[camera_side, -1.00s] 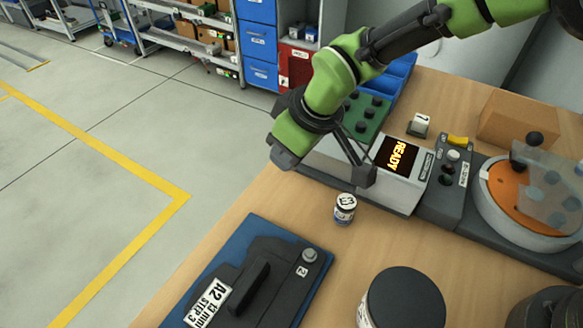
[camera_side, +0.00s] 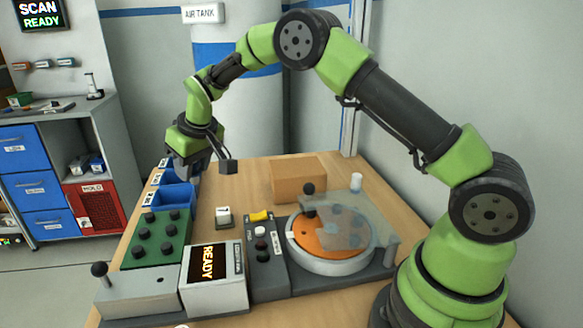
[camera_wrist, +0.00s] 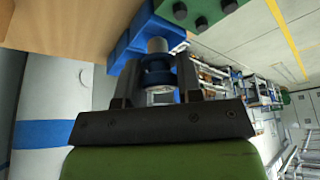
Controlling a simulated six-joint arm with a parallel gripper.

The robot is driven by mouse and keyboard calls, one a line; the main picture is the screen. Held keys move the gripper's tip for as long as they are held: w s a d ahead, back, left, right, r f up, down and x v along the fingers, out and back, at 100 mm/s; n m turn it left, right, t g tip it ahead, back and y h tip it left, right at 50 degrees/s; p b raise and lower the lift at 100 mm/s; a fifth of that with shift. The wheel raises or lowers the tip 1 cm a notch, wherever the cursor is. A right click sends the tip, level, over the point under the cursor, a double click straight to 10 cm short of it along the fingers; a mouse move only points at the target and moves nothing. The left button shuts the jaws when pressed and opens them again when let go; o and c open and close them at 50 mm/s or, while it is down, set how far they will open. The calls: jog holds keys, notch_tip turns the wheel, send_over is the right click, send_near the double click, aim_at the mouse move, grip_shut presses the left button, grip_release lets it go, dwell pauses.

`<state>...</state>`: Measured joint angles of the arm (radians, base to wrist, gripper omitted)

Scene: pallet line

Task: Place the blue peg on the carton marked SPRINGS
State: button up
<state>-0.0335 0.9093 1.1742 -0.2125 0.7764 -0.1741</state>
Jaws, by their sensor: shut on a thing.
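My gripper (camera_side: 197,163) hangs in the air at the back left of the table, above the blue bins. In the wrist view my gripper (camera_wrist: 157,80) has its two dark fingers around a short cylinder with a blue band and pale grey ends. This looks like the blue peg (camera_wrist: 157,75); its far end shows in front of the blue bins. In the side view I cannot make the peg out. A plain brown carton (camera_side: 299,181) stands at the back of the table, apart from the gripper. No SPRINGS marking is readable on it.
Blue bins (camera_side: 178,196) line the table's left edge. A green block with knobs (camera_side: 158,238), a READY display (camera_side: 208,264), a switch box (camera_side: 264,262) and an orange turntable (camera_side: 318,238) with a clear cover fill the front. A small white block (camera_side: 223,216) stands mid-table.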

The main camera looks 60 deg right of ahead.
jog(key=s+d+r+m+h, duration=0.2)
jog(key=d+m, duration=0.2)
jog(key=d, duration=1.2)
jog(key=m+g, duration=0.1)
jog(key=m, duration=0.3)
send_over(295, 163)
jog(key=s+a, duration=0.1)
jog(key=f, duration=0.3)
jog(key=shift+s+a+f+h, duration=0.15)
jog(key=shift+s+f+h, duration=0.05)
jog(key=shift+f+h, duration=0.2)
jog(key=shift+f, duration=2.05)
jog(key=o, duration=0.9)
jog(key=shift+f, duration=0.15)
jog(key=shift+o, duration=0.2)
